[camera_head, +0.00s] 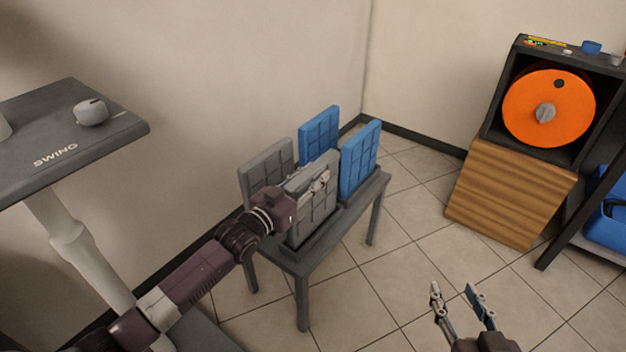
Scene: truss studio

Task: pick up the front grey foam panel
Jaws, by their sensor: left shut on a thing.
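Two grey foam panels and two blue ones stand upright on a small dark grey table (335,229). The front grey foam panel (325,203) is nearest on the left half of the table. My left gripper (318,184) is shut on this panel near its top edge, with my arm reaching in from the left. I cannot tell whether the panel's bottom is clear of the table. The back grey panel (265,167) stands behind it. My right gripper (455,294) is open and empty above the floor, well to the right of the table.
The blue panels, back (319,134) and front (360,160), stand close beside the grey ones. A wooden cabinet (511,193) with an orange reel (525,105) is at right. Tiled floor between is clear.

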